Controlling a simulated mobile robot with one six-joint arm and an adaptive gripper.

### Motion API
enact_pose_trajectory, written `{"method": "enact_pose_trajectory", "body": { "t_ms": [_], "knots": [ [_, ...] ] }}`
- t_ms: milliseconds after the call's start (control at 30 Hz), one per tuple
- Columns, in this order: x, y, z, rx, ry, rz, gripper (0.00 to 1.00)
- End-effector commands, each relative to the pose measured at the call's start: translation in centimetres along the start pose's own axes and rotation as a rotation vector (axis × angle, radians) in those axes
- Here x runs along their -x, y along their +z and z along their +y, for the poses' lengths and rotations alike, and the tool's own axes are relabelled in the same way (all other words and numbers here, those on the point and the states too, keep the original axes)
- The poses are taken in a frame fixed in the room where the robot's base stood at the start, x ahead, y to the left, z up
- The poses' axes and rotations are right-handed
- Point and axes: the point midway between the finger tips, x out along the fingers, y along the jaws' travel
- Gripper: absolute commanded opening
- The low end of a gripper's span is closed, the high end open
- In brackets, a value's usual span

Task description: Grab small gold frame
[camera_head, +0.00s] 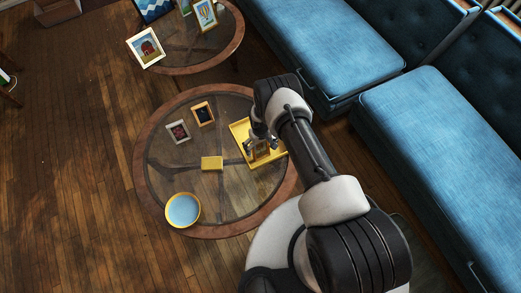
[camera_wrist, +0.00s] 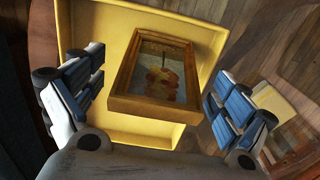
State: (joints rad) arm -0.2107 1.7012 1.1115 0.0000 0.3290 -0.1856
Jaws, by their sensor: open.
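A small gold frame (camera_wrist: 152,107) with a still-life picture stands or lies tilted in a yellow tray (camera_wrist: 215,38); I cannot tell which. In the wrist view it is between the two spread fingers of my gripper (camera_wrist: 155,85), with a gap on each side. My gripper is open and holds nothing. In the head view my gripper (camera_head: 260,143) is over the yellow tray (camera_head: 239,129) at the right of the round glass table, and partly hides the gold frame (camera_head: 261,154).
The glass table (camera_head: 143,183) also bears an orange-gold frame (camera_head: 203,114), a pale frame (camera_head: 178,132), a yellow box (camera_head: 212,163) and a yellow-rimmed blue bowl (camera_head: 183,210). Another round table (camera_head: 222,58) with frames stands behind. Blue sofas (camera_head: 430,125) are at right.

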Motion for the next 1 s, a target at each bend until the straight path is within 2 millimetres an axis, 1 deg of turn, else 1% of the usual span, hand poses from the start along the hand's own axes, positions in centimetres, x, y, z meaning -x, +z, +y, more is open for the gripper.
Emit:
{"method": "enact_pose_trajectory", "body": {
  "t_ms": [100, 867, 1000],
  "knots": [
    [0.14, -0.03, 0.01, 0.0, 0.0, 0.0, 0.93],
    [0.14, -0.02, 0.0, 0.0, 0.0, 0.0, 0.42],
    [0.16, -0.05, 0.01, 0.0, 0.0, 0.001, 0.42]
  ]
}}
